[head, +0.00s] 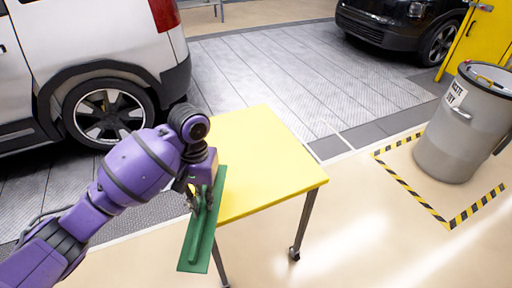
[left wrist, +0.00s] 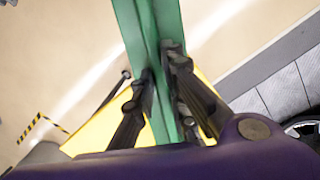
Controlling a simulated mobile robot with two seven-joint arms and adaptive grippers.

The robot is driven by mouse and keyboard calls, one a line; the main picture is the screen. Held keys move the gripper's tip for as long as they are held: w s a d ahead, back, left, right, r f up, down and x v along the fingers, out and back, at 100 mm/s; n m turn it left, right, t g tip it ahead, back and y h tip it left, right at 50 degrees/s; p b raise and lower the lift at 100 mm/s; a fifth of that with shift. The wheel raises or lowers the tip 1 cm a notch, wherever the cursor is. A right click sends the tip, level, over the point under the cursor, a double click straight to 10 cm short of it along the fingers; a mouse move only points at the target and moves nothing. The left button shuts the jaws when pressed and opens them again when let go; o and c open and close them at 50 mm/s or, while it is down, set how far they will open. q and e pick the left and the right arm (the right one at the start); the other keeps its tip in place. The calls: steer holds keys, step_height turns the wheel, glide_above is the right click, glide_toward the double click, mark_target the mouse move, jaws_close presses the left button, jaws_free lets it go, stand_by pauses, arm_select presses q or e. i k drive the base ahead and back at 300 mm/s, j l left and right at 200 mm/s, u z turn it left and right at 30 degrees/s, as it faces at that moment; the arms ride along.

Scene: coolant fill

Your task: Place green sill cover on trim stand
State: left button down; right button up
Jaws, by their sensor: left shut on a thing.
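The green sill cover (head: 197,240) is a long flat green strip with a raised rib. My left gripper (head: 205,198) is shut on its rib, and the strip hangs over the left edge of the yellow-topped stand (head: 262,150). In the left wrist view the two dark fingers (left wrist: 160,85) close on the rib of the sill cover (left wrist: 147,28) from both sides. The yellow top also shows behind them (left wrist: 98,135). I cannot tell whether the strip touches the stand. My right gripper is not in view.
The yellow top is bare. A grey waste drum (head: 462,130) stands at the right inside striped floor tape (head: 420,198). A white vehicle (head: 90,45) is at the upper left and a black car (head: 405,22) at the back right. Open floor lies in front of the stand.

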mark_target(279, 139)
steer(key=i+l+z, duration=0.1)
steer(key=i+l, duration=0.25)
steer(key=i, duration=0.15)
steer(key=i+l+z, duration=0.1)
steer(key=i+l, duration=0.15)
steer(key=i, duration=0.25)
